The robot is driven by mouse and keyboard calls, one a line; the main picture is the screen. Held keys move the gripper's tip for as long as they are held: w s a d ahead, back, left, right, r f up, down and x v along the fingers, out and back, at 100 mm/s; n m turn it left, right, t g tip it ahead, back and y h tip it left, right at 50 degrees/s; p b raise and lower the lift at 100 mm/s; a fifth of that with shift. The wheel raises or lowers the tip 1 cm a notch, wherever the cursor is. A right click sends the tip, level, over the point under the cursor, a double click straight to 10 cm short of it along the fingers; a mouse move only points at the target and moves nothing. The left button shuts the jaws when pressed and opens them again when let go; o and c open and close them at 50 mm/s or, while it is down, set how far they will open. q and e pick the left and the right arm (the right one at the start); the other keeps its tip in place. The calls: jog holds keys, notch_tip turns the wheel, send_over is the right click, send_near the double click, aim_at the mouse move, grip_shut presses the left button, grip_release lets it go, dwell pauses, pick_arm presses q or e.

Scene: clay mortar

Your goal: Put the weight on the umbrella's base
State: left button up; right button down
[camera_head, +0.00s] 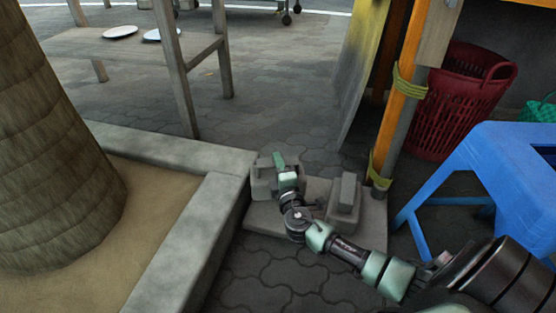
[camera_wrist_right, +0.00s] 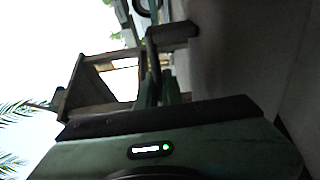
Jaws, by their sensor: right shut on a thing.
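The umbrella's base appears to be the flat grey slab (camera_head: 372,228) on the paving in the middle of the head view. One grey block-shaped weight (camera_head: 345,198) with a raised handle stands on its right part. My right gripper (camera_head: 279,162) is shut on another grey weight (camera_head: 261,182) at the slab's back left corner, beside the planter kerb. My wrist hides part of this weight, and I cannot tell whether it rests on the slab. In the right wrist view the gripper's dark parts hide most of what it holds. My left gripper is not in view.
A stone kerb (camera_head: 180,235) around a sandy bed with a tree trunk (camera_head: 55,150) borders the slab's left side. An orange post (camera_head: 402,80) stands behind the slab. A blue stool (camera_head: 505,160) and red basket (camera_head: 465,100) are at right. A wooden table (camera_head: 90,45) stands back left.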

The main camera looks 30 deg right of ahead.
jog(key=shift+w+d+f+b, duration=0.1)
jog(key=shift+w+f+b, duration=0.05)
jog(key=shift+f+b, duration=1.8)
jog(key=c, duration=2)
grip_release()
jog(key=shift+f, duration=0.55)
jog(key=o, duration=0.4)
jog(key=shift+r, duration=0.15)
jog(key=shift+o, duration=0.2)
jog(key=shift+s, duration=0.25)
jog(key=p+v, duration=0.5)
jog(key=v, duration=0.7)
jog(key=shift+w, duration=0.1)
